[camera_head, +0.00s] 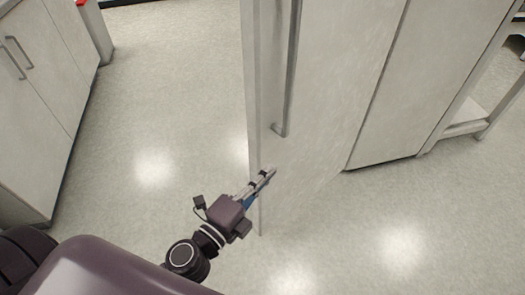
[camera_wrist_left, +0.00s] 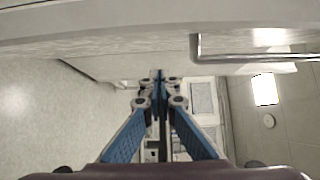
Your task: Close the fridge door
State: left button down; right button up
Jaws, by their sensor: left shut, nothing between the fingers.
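The fridge door (camera_head: 325,100) is a tall pale panel that stands open at an angle to the pale body (camera_head: 430,85) behind it. A long grey bar handle (camera_head: 291,70) runs down the door's face near its free edge. My left gripper (camera_head: 270,172) is shut and empty at the lower part of the door's free edge, below the handle. I cannot tell whether it touches the door. In the left wrist view the closed fingertips (camera_wrist_left: 159,75) lie below the door panel (camera_wrist_left: 120,25), and the handle (camera_wrist_left: 255,56) shows at upper right. My right gripper is not in view.
Pale cabinets (camera_head: 45,85) with grey handles line the left side. A red item (camera_head: 81,3) shows at the top left. A pale frame or table leg (camera_head: 490,115) stands at the right. The speckled floor (camera_head: 165,100) between the cabinets and the door is clear.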

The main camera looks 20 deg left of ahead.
aim_at(262, 157)
pick_arm(q)
jog(key=shift+w+a+p, duration=0.1)
jog(key=shift+w+a, duration=0.35)
jog(key=shift+w, duration=0.35)
jog(key=shift+w+a+p, duration=0.1)
jog(key=shift+w+a, duration=0.3)
jog(key=shift+w, duration=0.35)
jog(key=shift+w+a+p, duration=0.1)
jog(key=shift+w+a, duration=0.35)
jog(key=shift+w, duration=0.35)
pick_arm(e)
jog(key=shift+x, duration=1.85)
pick_arm(q)
jog(key=shift+a, duration=0.15)
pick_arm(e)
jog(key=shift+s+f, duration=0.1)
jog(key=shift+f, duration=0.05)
